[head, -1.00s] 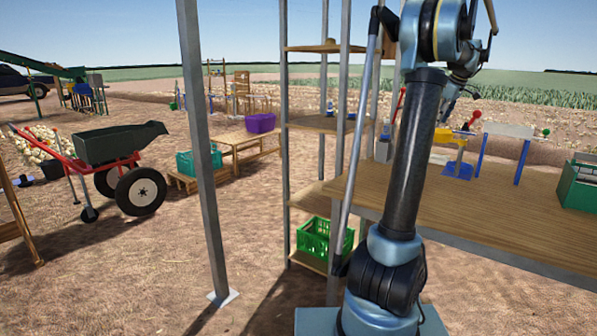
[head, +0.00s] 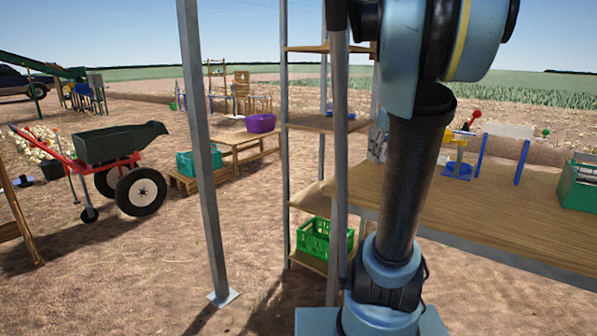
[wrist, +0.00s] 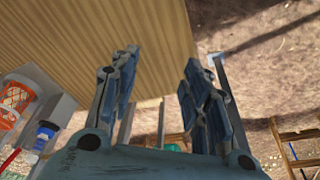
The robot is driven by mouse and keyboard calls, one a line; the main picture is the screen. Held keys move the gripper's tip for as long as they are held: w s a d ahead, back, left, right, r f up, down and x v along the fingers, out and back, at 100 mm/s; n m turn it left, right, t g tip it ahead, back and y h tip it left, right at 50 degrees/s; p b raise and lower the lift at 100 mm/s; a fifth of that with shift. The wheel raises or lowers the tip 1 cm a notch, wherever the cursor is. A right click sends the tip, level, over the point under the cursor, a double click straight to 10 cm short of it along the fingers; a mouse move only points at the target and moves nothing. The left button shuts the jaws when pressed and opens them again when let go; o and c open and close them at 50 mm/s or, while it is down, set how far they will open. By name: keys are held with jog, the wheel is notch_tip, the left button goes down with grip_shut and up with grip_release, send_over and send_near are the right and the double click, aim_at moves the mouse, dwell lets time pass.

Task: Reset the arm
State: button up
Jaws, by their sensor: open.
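My gripper (wrist: 155,92) shows in the wrist view with its two blue fingers spread apart. It is open and nothing is between the fingers. Behind the fingers are the striped wooden bench top and, to the right, bare soil. In the head view my arm stands upright in front of the wooden workbench (head: 500,215), with its large blue and black joint high at the top of the picture. The arm hides part of the bench and shelf, and the gripper cannot be made out clearly there.
A metal shelf (head: 308,122) with a green crate (head: 314,238) stands left of my arm. A grey post (head: 200,150) rises nearer. A green box (head: 580,186) sits on the bench's right end. A wheelbarrow (head: 108,150) stands on open soil at left.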

jog(key=s+a+f+m, duration=0.2)
jog(key=s+a+f, duration=0.2)
jog(key=s+f, duration=0.6)
jog(key=s+a+f+m+h, duration=0.1)
jog(key=s+a+f, duration=0.3)
jog(key=s+f, duration=0.6)
jog(key=shift+s+a+f+m+g, duration=0.3)
jog(key=shift+s+a+m, duration=0.1)
jog(key=shift+s, duration=0.55)
